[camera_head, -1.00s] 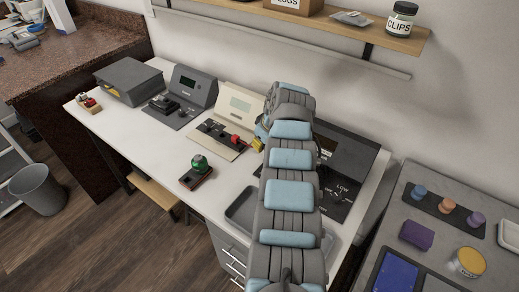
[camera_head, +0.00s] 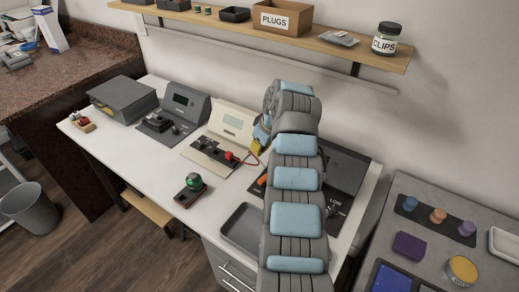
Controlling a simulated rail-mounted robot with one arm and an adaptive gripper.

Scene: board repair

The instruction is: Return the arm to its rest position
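My arm rises from the bottom edge, bends over at its top and stands in front of the right part of the white bench (camera_head: 150,175). A small blue and yellow part shows at the arm's left side, above the bench. I cannot tell whether it belongs to my wrist or to something held. My gripper's fingertips are hidden behind the arm or too small to make out.
A cream tester (camera_head: 232,122) with a red plug (camera_head: 229,156) and red cable stands close left of my arm. A grey tray (camera_head: 241,226) and a green-topped item (camera_head: 194,182) are nearby. The shelf (camera_head: 360,50) hangs above.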

